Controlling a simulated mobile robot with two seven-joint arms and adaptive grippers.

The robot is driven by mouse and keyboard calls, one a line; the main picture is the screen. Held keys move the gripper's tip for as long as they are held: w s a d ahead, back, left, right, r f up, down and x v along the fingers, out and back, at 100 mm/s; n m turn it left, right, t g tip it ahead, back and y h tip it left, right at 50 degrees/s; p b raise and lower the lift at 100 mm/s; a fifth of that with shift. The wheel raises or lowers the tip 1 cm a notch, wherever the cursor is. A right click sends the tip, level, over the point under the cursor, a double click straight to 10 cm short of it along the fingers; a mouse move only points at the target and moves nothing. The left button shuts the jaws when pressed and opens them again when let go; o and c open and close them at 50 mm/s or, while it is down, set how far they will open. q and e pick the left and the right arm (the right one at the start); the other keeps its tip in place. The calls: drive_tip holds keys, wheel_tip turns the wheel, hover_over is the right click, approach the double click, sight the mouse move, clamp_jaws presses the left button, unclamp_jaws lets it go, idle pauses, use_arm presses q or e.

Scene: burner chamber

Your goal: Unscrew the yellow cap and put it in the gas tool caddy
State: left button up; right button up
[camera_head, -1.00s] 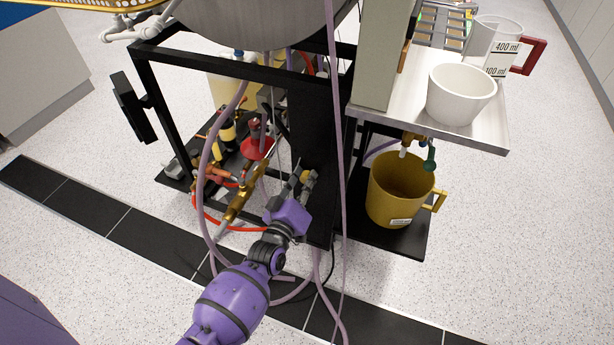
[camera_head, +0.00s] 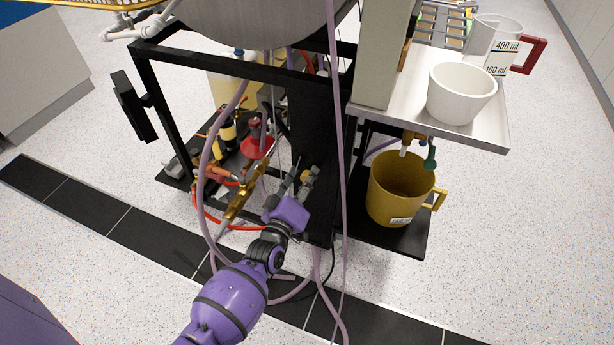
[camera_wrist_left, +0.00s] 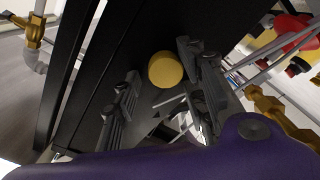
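The yellow cap (camera_wrist_left: 165,69) is a round disc on a dark panel in the left wrist view. In the head view a small yellowish spot (camera_head: 308,177) by the fingers seems to be the same cap. My left gripper (camera_head: 298,182) is open at the front of the black frame. Its two fingers (camera_wrist_left: 158,90) stand on either side of the cap's line, apart from each other, and nothing is held between them. I cannot tell which thing is the gas tool caddy. My right gripper is not in view.
The black frame (camera_head: 240,65) carries hoses, brass fittings (camera_head: 240,195) and a red conical item (camera_head: 257,147). A purple hose (camera_head: 338,130) hangs beside my left gripper. A yellow pot (camera_head: 395,192) stands on the low shelf at right, below a white cup (camera_head: 460,94).

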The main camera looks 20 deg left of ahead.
use_arm(q)
drive_tip(key=shift+s+p, duration=0.4)
drive_tip(key=shift+s, duration=0.8)
drive_tip(key=shift+f, duration=0.1)
drive_tip(key=s+p, duration=0.2)
drive_tip(key=s, duration=0.4)
